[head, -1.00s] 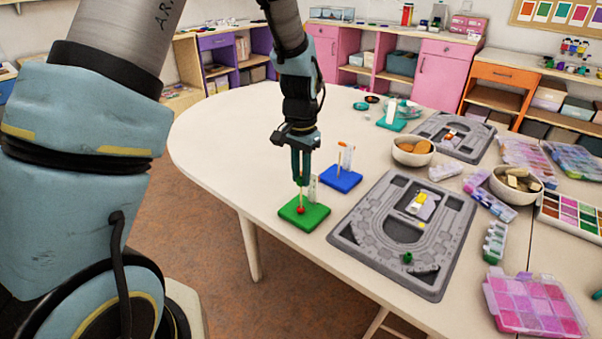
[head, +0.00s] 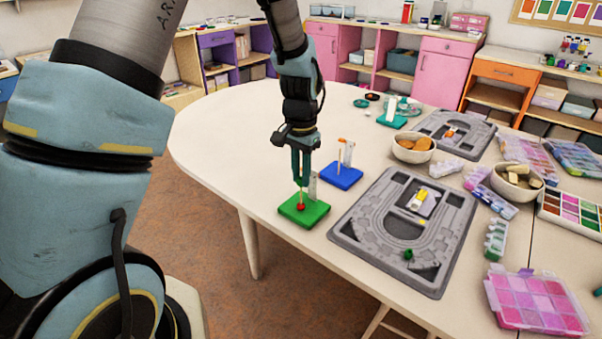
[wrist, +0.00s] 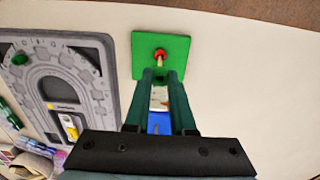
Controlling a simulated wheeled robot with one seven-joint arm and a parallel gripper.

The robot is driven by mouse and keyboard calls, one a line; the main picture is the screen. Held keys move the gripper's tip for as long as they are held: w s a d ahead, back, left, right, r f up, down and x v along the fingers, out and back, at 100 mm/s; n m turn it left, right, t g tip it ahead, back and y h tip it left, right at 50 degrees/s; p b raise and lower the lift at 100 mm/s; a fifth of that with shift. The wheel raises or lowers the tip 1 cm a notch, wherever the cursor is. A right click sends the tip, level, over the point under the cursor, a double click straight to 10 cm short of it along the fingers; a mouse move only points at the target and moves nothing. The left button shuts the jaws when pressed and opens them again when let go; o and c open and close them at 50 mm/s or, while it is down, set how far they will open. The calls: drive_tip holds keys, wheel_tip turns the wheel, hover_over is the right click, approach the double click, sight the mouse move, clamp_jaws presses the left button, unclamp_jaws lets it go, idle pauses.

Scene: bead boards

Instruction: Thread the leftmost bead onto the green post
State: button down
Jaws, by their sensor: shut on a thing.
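The green board (head: 288,210) lies near the table's left front edge, with a thin tan post standing on it. A red bead (head: 300,207) sits around the foot of the post; it also shows in the wrist view (wrist: 160,53). My gripper (head: 301,184) points straight down over the post, its fingertips near the post's upper part and above the red bead.
A teal board (head: 392,122) and a second grey bead board (head: 470,150) lie farther back. Bowls and bead boxes fill the right side. The table left of the green board is clear.

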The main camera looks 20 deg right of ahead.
drive_tip(key=shift+f, duration=0.6)
drive_tip(key=c, duration=0.7)
unclamp_jaws()
drive_tip(key=shift+r, duration=0.1)
wheel_tip(320, 180, up, 11)
drive_tip(key=shift+f+b, duration=0.15)
drive_tip(key=shift+b, duration=0.95)
